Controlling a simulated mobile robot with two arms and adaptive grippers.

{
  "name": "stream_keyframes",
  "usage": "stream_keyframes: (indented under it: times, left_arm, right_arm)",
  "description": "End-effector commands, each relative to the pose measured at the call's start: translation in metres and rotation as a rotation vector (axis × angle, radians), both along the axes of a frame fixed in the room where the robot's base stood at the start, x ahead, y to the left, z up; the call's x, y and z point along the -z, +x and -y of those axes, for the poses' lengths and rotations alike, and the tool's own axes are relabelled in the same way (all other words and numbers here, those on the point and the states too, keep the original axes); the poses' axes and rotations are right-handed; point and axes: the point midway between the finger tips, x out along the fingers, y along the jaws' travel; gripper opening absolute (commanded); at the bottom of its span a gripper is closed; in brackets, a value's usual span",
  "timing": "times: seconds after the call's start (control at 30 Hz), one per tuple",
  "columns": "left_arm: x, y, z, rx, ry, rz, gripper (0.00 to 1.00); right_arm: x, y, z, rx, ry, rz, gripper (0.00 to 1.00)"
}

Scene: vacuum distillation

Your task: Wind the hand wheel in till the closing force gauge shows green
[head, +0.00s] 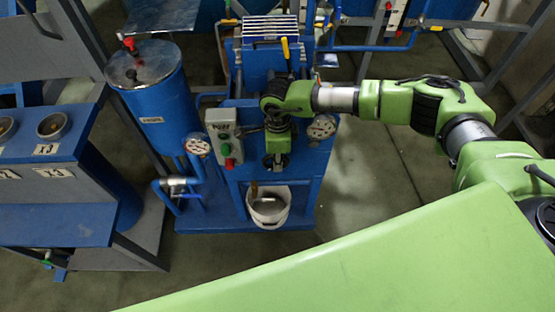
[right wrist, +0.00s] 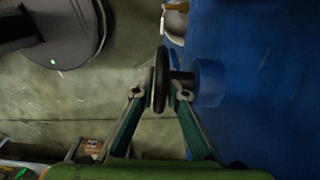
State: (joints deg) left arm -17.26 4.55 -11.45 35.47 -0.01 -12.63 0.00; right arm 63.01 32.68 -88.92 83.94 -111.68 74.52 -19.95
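The hand wheel (right wrist: 161,78) is a dark disc seen edge-on in the right wrist view, on a short dark shaft into a blue hub (right wrist: 209,83) on the machine. My right gripper (right wrist: 161,94) has one finger on each side of the wheel's rim and looks closed on it. In the head view the right gripper (head: 277,160) is at the front of the blue machine (head: 232,190), and the wheel is hidden behind it. One round gauge (head: 321,126) is just right of the gripper, another (head: 197,146) at the left. Their readings are too small to tell. My left gripper is not in view.
A grey control box (head: 224,137) with red and green buttons is left of the gripper. A white bucket (head: 268,205) stands below it. A blue tank (head: 157,95) is at the left, with a blue bench (head: 55,218) nearer. Floor at the right is clear.

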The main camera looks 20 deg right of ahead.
Motion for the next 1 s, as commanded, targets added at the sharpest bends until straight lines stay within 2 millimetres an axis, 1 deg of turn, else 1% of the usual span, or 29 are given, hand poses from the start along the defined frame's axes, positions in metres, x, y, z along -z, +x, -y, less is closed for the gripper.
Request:
stream_keyframes:
  times: [0.27,0.5,0.6,0.93,1.0]
  left_arm:
    - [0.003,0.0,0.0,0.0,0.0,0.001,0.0]
    - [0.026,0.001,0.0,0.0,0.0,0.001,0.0]
    - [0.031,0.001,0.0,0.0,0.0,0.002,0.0]
    - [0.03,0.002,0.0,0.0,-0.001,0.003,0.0]
    - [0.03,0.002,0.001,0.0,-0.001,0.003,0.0]
  right_arm:
    - [0.002,0.0,0.001,0.001,0.015,0.002,0.0]
    - [0.007,-0.002,0.002,0.004,0.171,0.045,0.0]
    - [0.005,-0.001,0.001,0.002,0.22,0.061,0.0]
    - [0.001,0.0,0.0,0.0,0.238,0.067,0.0]
    - [0.001,0.0,0.0,0.0,0.237,0.067,0.23]
